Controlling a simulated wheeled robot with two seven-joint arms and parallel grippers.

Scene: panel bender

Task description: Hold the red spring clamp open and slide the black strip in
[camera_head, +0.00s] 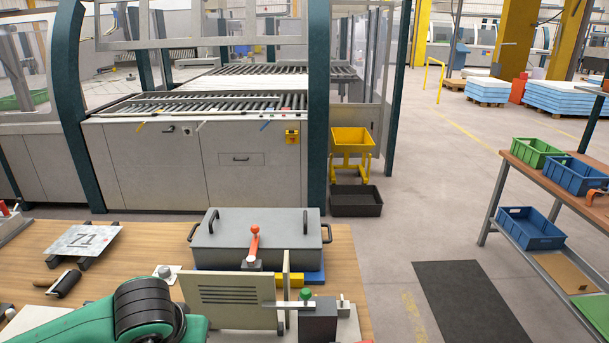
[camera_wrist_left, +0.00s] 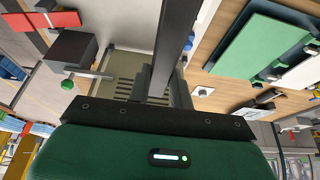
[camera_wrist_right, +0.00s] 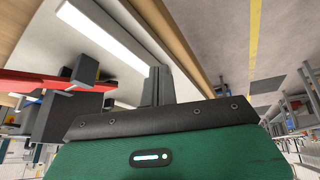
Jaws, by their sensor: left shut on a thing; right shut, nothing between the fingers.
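My left gripper (camera_wrist_left: 160,88) is shut on the black strip (camera_wrist_left: 178,35), which runs up and away from the fingers in the left wrist view. My right gripper (camera_wrist_right: 157,86) is shut and empty in the right wrist view. A flat red bar (camera_wrist_right: 30,82), which looks like part of the red spring clamp, lies to its left, apart from the fingers, with grey blocks beside it. A red piece, probably the same clamp, also shows at upper left in the left wrist view (camera_wrist_left: 58,20). In the head view both grippers' fingers and most of the clamp are out of sight.
A louvred panel (camera_head: 226,302) stands beside a dark block with a green knob (camera_head: 306,294). A grey lidded box (camera_head: 255,238) with black handles and an orange-red lever (camera_head: 254,240) are behind. A plate marked 71 (camera_head: 84,240) and a roller (camera_head: 64,284) lie left on the wooden table.

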